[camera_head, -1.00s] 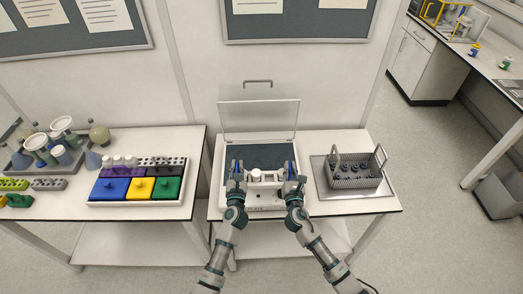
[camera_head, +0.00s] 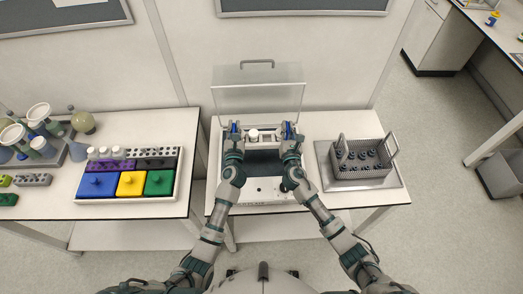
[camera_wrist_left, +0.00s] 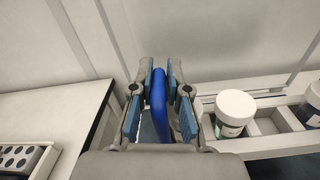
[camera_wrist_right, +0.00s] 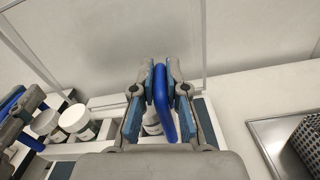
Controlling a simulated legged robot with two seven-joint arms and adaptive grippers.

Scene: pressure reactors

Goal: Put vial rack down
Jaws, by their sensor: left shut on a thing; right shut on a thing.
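The white vial rack (camera_head: 263,143) is over the dark bed of the white machine (camera_head: 262,194) with the clear raised lid. White-capped vials (camera_wrist_left: 235,107) stand in its compartments; they also show in the right wrist view (camera_wrist_right: 76,119). My left gripper (camera_head: 234,128) is shut on the rack's left blue handle (camera_wrist_left: 160,105). My right gripper (camera_head: 289,128) is shut on the right blue handle (camera_wrist_right: 162,100). The rack looks level. I cannot tell whether its underside touches the bed.
The clear lid (camera_head: 258,88) stands open behind the rack. A metal basket (camera_head: 362,158) with dark items sits on a tray to the right. A white tray of coloured blocks (camera_head: 130,178) is on the left table, with flasks and funnels further left.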

